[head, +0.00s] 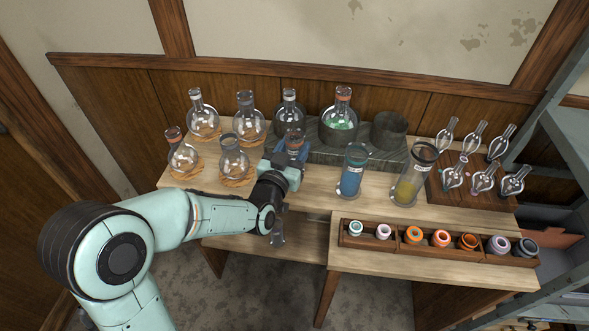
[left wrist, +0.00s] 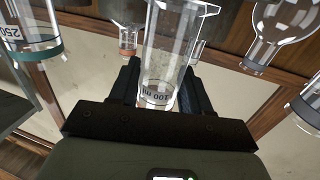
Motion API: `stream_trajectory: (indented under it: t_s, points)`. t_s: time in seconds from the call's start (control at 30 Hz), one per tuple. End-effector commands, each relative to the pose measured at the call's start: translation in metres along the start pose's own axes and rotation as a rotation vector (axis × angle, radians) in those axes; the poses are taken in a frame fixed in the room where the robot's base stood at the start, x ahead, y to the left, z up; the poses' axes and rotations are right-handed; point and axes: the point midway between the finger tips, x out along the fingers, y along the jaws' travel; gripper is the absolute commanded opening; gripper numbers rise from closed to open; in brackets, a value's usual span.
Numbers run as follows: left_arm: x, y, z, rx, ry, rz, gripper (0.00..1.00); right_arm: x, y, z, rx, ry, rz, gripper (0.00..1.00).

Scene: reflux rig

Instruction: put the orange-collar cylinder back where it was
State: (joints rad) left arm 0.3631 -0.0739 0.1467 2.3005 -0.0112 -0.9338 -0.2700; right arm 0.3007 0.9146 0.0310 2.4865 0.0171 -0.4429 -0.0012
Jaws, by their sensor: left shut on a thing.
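My left gripper (head: 291,157) is above the light wooden table, left of the blue-liquid cylinder, and is shut on a clear glass cylinder. In the head view the top of this cylinder (head: 295,134) shows an orange-red tint behind the jaws; most of the rest is hidden by the gripper. In the left wrist view the held cylinder (left wrist: 165,58) is between the fingers, with a "100 ml" mark and a pouring lip. I cannot tell from these views whether its base touches the table. My right gripper is not in view.
Round flasks on cork rings (head: 234,157) stand left. A blue-liquid cylinder (head: 351,175) and a yellow-liquid cylinder (head: 408,180) stand right of my gripper. A rack of colored rings (head: 395,250) lies in front. A grey raised block (head: 320,157) and wooden bulb stand (head: 440,200) are behind and right.

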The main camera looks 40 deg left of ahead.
Motion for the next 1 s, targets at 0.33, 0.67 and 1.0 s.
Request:
stream_trajectory:
  t_s: [0.33,0.67,1.0]
  points:
    - [0.0,0.0,0.043,0.0,-0.003,0.0,0.14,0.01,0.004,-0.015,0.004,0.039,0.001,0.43]
    - [0.001,0.0,0.064,0.001,0.003,0.001,0.14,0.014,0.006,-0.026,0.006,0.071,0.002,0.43]
    - [0.001,0.0,0.066,0.001,0.003,0.001,0.14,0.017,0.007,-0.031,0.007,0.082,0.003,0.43]
